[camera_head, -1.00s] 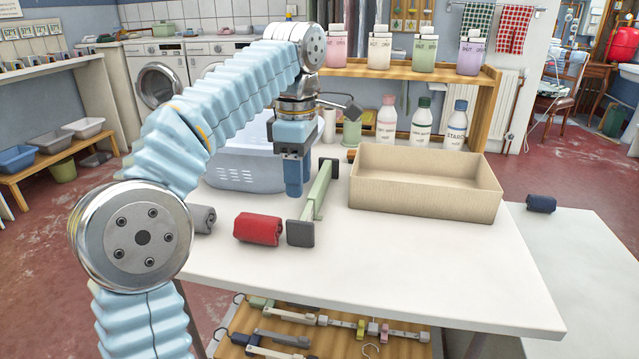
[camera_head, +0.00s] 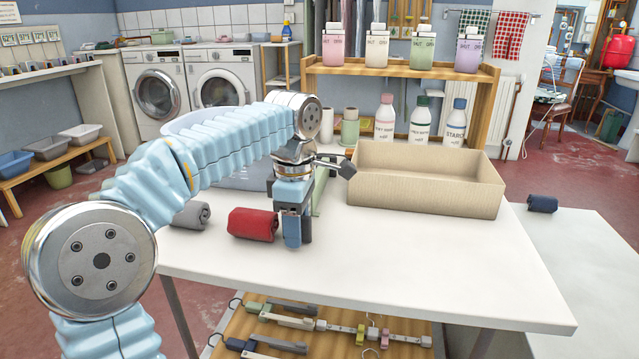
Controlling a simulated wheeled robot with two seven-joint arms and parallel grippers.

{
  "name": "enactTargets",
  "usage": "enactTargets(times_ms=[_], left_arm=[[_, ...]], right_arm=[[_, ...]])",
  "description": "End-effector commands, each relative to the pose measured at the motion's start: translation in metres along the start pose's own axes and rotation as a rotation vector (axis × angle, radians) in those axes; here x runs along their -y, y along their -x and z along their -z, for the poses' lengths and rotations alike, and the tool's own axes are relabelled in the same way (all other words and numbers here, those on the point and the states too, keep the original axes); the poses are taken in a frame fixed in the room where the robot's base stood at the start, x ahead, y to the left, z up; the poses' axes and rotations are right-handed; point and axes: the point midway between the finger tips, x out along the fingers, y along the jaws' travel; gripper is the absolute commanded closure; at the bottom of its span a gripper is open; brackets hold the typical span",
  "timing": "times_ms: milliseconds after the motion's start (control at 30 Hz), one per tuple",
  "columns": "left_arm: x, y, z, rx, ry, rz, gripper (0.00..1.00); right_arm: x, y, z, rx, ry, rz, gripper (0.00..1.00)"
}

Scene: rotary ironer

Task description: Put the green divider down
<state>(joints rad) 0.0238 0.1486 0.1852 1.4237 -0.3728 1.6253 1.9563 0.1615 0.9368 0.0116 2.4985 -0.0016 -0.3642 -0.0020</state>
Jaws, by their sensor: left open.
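The green divider (camera_head: 319,194) is on the white table, left of the beige box. It is mostly hidden behind my left gripper; a strip of its green bar shows just right of the wrist. My left gripper (camera_head: 294,232) is open and points down, low over the table in front of the divider. I cannot tell whether its fingers are around the divider or touch it. My right gripper is not in view.
A red roll (camera_head: 252,224) lies close left of my gripper, and a grey roll (camera_head: 192,215) lies farther left. The open beige box (camera_head: 425,197) stands to the right. The white table (camera_head: 400,260) is clear at its front right.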

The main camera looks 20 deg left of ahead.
Motion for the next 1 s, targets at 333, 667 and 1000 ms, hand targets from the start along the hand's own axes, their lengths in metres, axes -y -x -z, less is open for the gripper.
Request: enactTargets(times_ms=[333, 667, 1000], left_arm=[[0.000, 0.000, 0.000, 0.000, 0.000, 0.001, 1.00], [0.000, 0.002, 0.000, 0.000, 0.000, 0.000, 1.00], [0.008, 0.048, -0.009, 0.001, -0.005, -0.004, 1.00]], right_arm=[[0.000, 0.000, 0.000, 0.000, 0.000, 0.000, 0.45], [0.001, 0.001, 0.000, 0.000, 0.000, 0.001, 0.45], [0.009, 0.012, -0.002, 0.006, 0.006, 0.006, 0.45]])
